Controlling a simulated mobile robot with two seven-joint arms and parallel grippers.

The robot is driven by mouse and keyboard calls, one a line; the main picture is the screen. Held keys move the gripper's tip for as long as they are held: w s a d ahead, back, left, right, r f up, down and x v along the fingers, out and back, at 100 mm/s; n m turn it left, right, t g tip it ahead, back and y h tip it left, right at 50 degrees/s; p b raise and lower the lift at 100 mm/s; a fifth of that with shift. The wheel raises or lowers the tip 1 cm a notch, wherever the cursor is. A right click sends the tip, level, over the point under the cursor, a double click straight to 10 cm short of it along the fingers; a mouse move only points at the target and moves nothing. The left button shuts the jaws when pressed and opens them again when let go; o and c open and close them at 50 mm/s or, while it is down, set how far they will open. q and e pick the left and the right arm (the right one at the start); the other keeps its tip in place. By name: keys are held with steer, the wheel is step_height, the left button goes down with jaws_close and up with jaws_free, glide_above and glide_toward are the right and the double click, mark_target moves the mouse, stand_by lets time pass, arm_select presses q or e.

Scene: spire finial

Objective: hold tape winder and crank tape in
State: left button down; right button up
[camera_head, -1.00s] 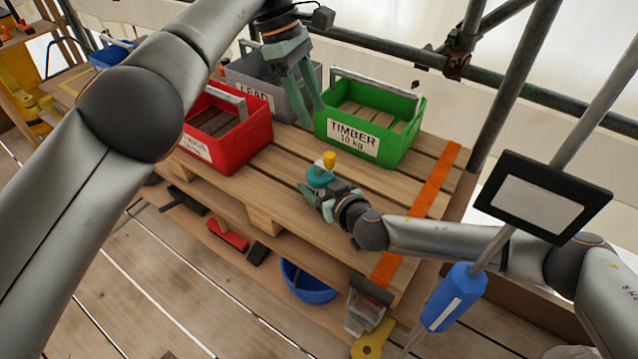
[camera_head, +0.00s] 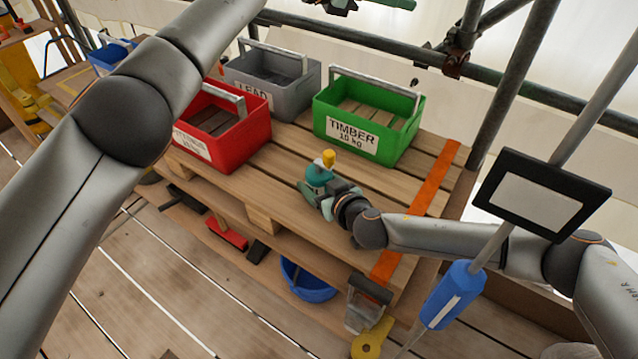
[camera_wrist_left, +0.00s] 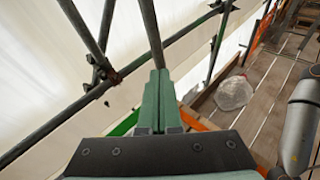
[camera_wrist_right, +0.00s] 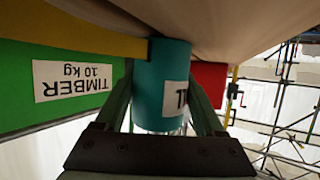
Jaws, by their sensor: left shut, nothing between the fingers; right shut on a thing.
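The tape winder is a small teal drum (camera_head: 319,175) with a yellow knob (camera_head: 328,159) on top, standing on the slatted wooden table. My right gripper (camera_head: 312,190) is shut on the drum from its near side. In the right wrist view the teal drum (camera_wrist_right: 160,88) sits between the two fingers, part of a white label showing. A yellow strip (camera_wrist_right: 95,33) runs to its top; I cannot tell if it is tape. My left gripper (camera_head: 412,4) is high at the top edge, away from the winder. The left wrist view shows its fingers (camera_wrist_left: 158,90) together, empty.
A green TIMBER crate (camera_head: 405,140) stands behind the winder, with a grey LEAD crate (camera_head: 245,80) and a red crate (camera_head: 245,140) to the left. Scaffold poles (camera_head: 530,90) run behind. An orange strip (camera_head: 436,180) crosses the table's right side.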

arm_select(q)
steer(key=w+a+r+n+t+h, duration=0.1)
steer(key=w+r+n+t, duration=0.2)
steer(key=r+n+t, duration=0.3)
steer(key=w+a+r+n+t+h, duration=0.1)
steer(key=w+a+r+n+t, duration=0.15)
steer(key=r+n, duration=0.5)
steer(key=w+a+f+n+t+y, duration=0.2)
steer(key=n+t+y, duration=0.15)
steer(key=n, duration=0.55)
steer(key=w+a+f+n+t+y, duration=0.2)
steer(key=w+a+n+y, duration=0.15)
steer(key=n, duration=0.45)
steer(key=s+a+f+n+g+y, duration=0.1)
steer(key=s+f+n+g+y, duration=0.15)
steer(key=f+n, duration=0.4)
steer(key=s+f+n+g+y, duration=0.1)
steer(key=f+n+g+y, duration=0.3)
steer(key=f, duration=0.4)
steer(key=s+f+n+g, duration=0.4)
steer(key=s+f+g, duration=0.3)
steer(key=s+f, duration=0.6)
steer(key=shift+s+a+f+g, duration=0.15)
steer(key=shift+f+g, duration=0.2)
steer(key=shift+f, duration=1.75)
steer(key=shift+f, duration=0.2)
